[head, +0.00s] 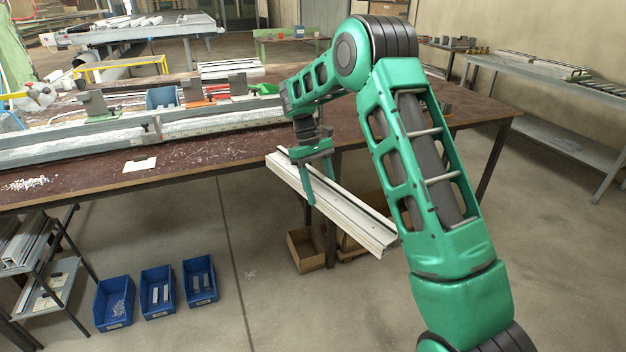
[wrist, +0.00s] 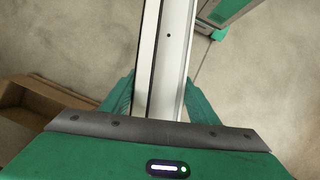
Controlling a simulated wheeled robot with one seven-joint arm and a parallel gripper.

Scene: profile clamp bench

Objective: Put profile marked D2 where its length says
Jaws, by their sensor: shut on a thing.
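A long white and grey aluminium profile (head: 345,212) hangs in the air in front of the bench, slanting down to the right in the head view. My gripper (head: 311,172) is shut on it near its far end. In the wrist view the profile (wrist: 166,50) runs upright between the two green fingers of my gripper (wrist: 158,100). No D2 mark can be read on it. The bench (head: 200,160) has a brown top and carries a long grey rail with a scale (head: 190,131) and dark clamp blocks (head: 94,103).
Three blue bins (head: 158,291) stand on the floor at the lower left, beside a shelf rack (head: 50,287) with profiles. Cardboard boxes (head: 305,250) sit under the bench. A white card (head: 139,165) with a dark block lies near the bench's front edge.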

